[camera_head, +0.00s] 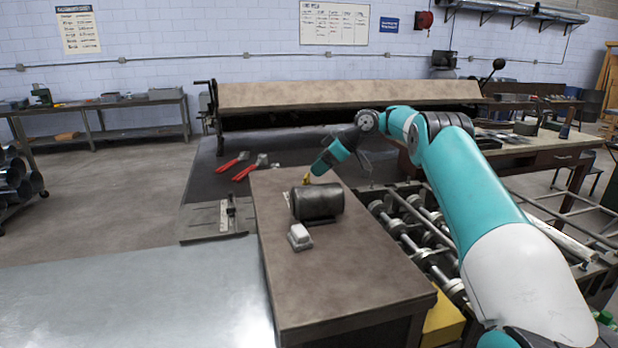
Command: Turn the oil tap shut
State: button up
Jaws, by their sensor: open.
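A dark grey metal cylinder (318,202), which looks like the oil container, lies on its side on the brown-topped bench. A small yellow piece (306,180) shows just above its upper left edge; it may be the tap, but it is too small to tell its shape or how far it is turned. My gripper (313,174) reaches down from the upper right to beside this yellow piece, behind the cylinder's top edge. The jaws are open. Their tips are tiny and partly hidden, and I cannot tell whether they touch the yellow piece.
A small pale box-like object (299,237) sits on the brown bench top (345,285) in front of the cylinder. Red-handled tools (233,161) lie on a dark surface to the left. A roller frame (425,235) stands right of the bench. The bench's near part is clear.

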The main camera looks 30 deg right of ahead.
aim_at(308, 175)
jog(key=shift+p+x, duration=0.75)
jog(key=shift+x, duration=1.95)
jog(key=c, duration=0.9)
jog(key=shift+b, duration=0.3)
